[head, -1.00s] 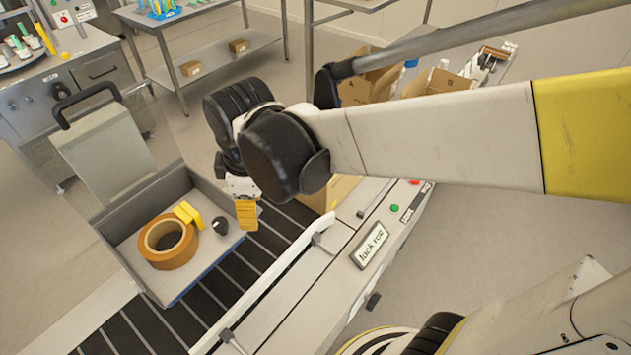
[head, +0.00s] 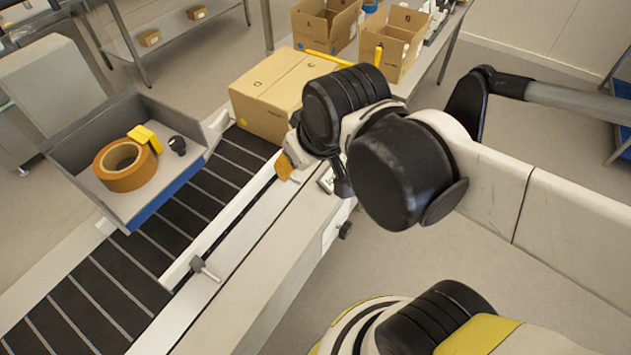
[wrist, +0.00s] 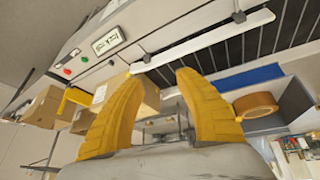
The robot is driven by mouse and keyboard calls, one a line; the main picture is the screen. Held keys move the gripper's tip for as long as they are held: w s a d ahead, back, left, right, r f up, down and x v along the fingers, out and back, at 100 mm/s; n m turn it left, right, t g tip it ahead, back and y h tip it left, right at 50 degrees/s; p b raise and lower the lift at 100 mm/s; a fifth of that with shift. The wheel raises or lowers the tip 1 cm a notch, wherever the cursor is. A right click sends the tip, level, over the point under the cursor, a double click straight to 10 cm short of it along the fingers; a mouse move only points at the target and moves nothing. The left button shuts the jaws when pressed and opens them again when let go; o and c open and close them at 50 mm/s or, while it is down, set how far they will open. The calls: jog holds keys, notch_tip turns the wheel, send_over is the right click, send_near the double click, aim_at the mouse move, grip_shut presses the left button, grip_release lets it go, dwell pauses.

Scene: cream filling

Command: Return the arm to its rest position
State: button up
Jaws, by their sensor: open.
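My gripper (head: 286,169) is beside the conveyor's near rail in the head view, mostly hidden behind my own wrist. In the wrist view its two yellow fingers (wrist: 156,80) are spread apart with nothing between them. My arm reaches in from the right of the head view, bent at the black joints.
A closed cardboard box (head: 277,95) sits on the black roller conveyor (head: 180,235). Left of it is a grey tray (head: 150,208) holding an orange tape roll (head: 124,166), a yellow item and a black knob. Open boxes (head: 328,25) stand on a table behind. Floor at right is clear.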

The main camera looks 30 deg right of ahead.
jog(key=shift+s+d+f+m, duration=0.3)
jog(key=shift+s+d+m, duration=0.2)
jog(key=shift+s, duration=0.1)
